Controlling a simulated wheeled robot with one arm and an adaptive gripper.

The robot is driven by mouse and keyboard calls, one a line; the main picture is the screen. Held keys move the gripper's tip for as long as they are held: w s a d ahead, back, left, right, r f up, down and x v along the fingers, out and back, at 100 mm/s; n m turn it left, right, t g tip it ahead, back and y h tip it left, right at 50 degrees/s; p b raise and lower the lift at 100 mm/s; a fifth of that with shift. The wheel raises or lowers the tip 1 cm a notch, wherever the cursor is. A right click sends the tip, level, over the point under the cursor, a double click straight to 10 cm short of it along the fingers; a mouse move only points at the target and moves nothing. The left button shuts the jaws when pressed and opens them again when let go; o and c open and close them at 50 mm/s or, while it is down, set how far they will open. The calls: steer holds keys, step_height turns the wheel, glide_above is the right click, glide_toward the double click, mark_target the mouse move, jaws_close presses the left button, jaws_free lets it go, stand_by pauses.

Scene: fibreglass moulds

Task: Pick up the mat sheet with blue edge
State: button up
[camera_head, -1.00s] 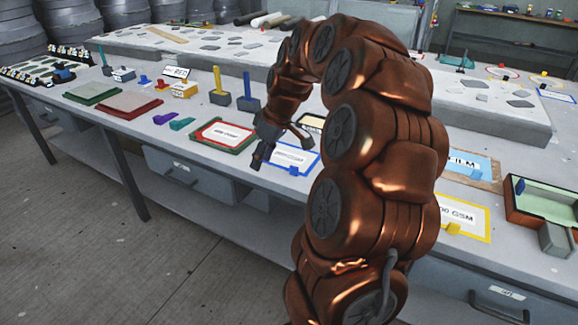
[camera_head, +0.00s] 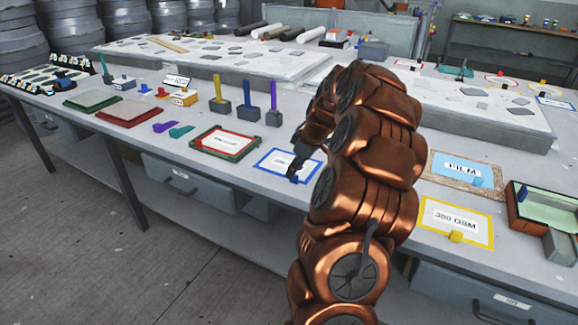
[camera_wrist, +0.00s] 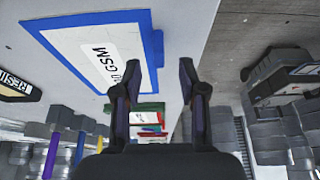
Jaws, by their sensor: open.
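The mat sheet with blue edge (camera_head: 269,164) lies flat on the grey table, just left of my arm in the head view. It has a white middle and a label. In the wrist view the blue-edged sheet (camera_wrist: 72,44) fills the upper left, with a blue tab on its right edge and a label that ends in "GSM". My gripper (camera_head: 297,172) is over the sheet's right front part in the head view, near the table's front edge. In the wrist view my gripper (camera_wrist: 157,75) is open and empty, its fingers close to the tab side. The gap between fingers and tab is unclear.
A red and green framed sheet (camera_head: 222,142) lies to the left. A yellow-edged sheet (camera_head: 455,238) and a FILM sheet (camera_head: 463,167) lie to the right. Blocks with upright coloured handles (camera_head: 247,113) stand behind. The table's front edge is close to my gripper.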

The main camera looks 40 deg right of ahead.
steer(key=shift+x, duration=1.5)
jaws_close()
